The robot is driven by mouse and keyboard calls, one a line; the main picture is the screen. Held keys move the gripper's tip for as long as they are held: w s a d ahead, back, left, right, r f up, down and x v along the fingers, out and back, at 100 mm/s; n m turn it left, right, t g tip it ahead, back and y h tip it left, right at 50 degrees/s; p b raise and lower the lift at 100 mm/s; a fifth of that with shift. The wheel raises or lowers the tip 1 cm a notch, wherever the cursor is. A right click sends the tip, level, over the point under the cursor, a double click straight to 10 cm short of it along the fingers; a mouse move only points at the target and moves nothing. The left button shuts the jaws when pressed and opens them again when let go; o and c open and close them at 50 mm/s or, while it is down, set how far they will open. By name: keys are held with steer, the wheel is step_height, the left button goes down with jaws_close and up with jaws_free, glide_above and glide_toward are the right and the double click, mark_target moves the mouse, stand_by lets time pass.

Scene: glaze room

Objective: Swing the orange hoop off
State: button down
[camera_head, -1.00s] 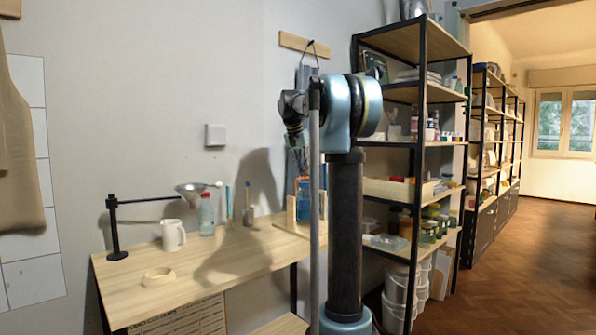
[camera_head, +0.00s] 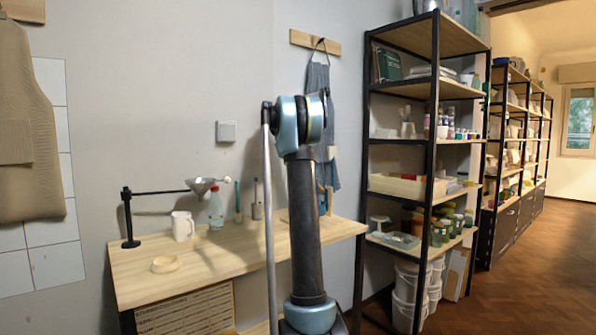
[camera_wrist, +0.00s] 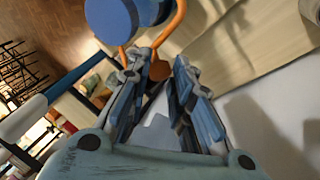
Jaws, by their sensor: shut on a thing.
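In the wrist view my gripper (camera_wrist: 158,66) has both fingers drawn in on an orange piece at their tips. This piece looks like part of the orange hoop (camera_wrist: 179,22), whose thin orange curves rise on both sides of it. A round blue part (camera_wrist: 111,20) stands just beyond the fingertips, with another blue part beside it. Whether the hoop touches these blue parts is not clear. In the head view my arm hides the gripper and the hoop.
The wooden workbench (camera_head: 205,262) bears a white mug (camera_head: 182,226), a bottle (camera_head: 215,208), a funnel (camera_head: 201,185) on a black stand and a wooden ring (camera_head: 165,264). A tall black shelf (camera_head: 434,130) stands right of it. Floor (camera_head: 520,270) is clear at the far right.

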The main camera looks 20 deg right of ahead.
steer(key=shift+w+a+f, duration=0.2)
steer(key=shift+w+f, duration=0.3)
steer(key=shift+f, duration=0.1)
steer(key=shift+w+a+f, duration=0.15)
steer(key=shift+w+f, duration=0.35)
steer(key=shift+f, duration=0.1)
steer(key=c, duration=1.4)
jaws_free()
steer(key=shift+s, duration=0.1)
steer(key=shift+r, duration=0.1)
steer(key=v, duration=1.1)
steer(key=shift+a+r, duration=0.2)
steer(key=shift+r, duration=0.1)
